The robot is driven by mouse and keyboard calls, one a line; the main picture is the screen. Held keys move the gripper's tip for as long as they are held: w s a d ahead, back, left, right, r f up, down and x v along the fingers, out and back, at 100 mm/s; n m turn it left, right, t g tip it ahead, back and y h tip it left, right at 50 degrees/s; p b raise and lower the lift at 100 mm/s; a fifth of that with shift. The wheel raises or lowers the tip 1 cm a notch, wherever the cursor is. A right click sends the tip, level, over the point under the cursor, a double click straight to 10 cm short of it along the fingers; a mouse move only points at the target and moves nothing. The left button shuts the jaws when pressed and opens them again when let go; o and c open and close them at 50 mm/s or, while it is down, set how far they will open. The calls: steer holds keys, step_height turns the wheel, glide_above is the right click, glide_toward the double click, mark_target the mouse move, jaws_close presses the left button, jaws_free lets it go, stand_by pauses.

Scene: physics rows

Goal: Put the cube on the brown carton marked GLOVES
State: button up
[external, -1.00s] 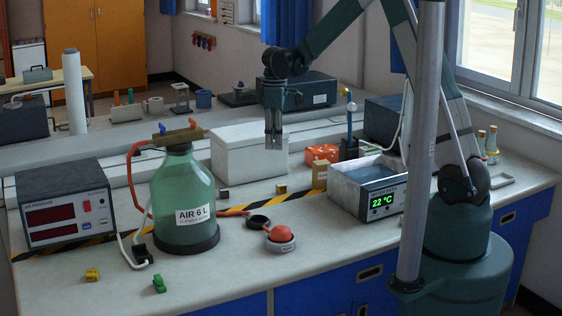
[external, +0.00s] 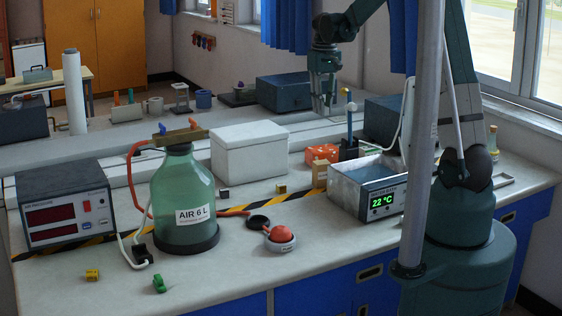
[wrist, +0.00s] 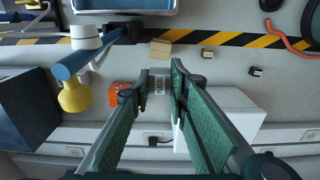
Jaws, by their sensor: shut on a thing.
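My gripper (external: 323,110) hangs in the air in the external view, fingers down, above and behind the orange box. In the wrist view my gripper (wrist: 160,84) is shut on a small pale grey cube (wrist: 160,81) between its fingertips. The cube cannot be made out clearly in the external view. The small brown carton (external: 320,174) stands on the bench between the orange box and the water bath; its marking is not readable. In the wrist view the brown carton (wrist: 160,50) lies apart from the cube, higher in the picture.
The orange box (external: 321,153), a holder with a blue rod (external: 349,133) and the water bath (external: 366,180) crowd around the carton. A white box (external: 248,150) stands to its left. Small dark (external: 223,192) and yellow (external: 281,188) cubes lie on the bench.

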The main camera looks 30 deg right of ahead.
steer(key=shift+f, duration=0.1)
glide_above(322, 162)
step_height(322, 162, down, 14)
steer(key=shift+a+r, duration=0.1)
stand_by(0.6)
steer(key=shift+f, duration=2)
steer(key=shift+f+b, duration=0.15)
steer(key=shift+b, duration=0.2)
steer(key=o, duration=0.5)
steer(key=shift+c, duration=0.2)
steer(key=shift+o, duration=1.4)
